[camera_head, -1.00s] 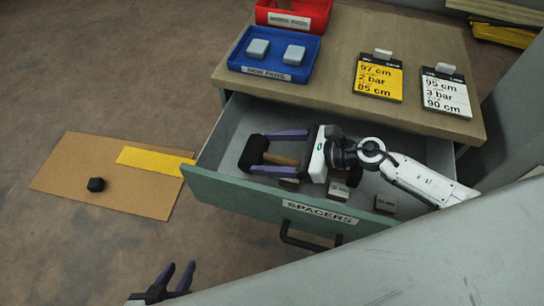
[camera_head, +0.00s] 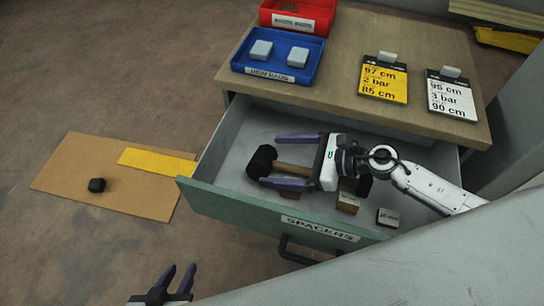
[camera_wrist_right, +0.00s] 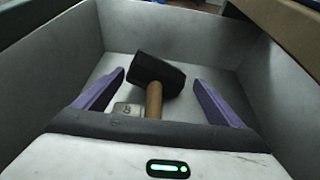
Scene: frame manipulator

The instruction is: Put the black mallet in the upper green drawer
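The black mallet (camera_head: 262,161) lies inside the open green drawer (camera_head: 235,203) labelled SPACERS, with its wooden handle pointing toward my right gripper. My right gripper (camera_head: 271,160) is low in the drawer, its purple fingers apart. In the right wrist view, the mallet's black head (camera_wrist_right: 159,69) and handle lie between the fingers of the right gripper (camera_wrist_right: 159,78), with clear gaps on both sides. The gripper body hides the handle's near part. Whether the mallet rests fully on the drawer floor is hard to tell. My left gripper (camera_head: 180,268) is open and empty at the bottom left.
Small spacer blocks (camera_head: 388,217) lie in the drawer's right part. On the tabletop (camera_head: 335,95) are a blue tray (camera_head: 240,66) with two pale pads, a red tray (camera_head: 270,22) and two cards. A brown mat (camera_head: 75,165) with a black piece (camera_head: 97,185) lies on the floor.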

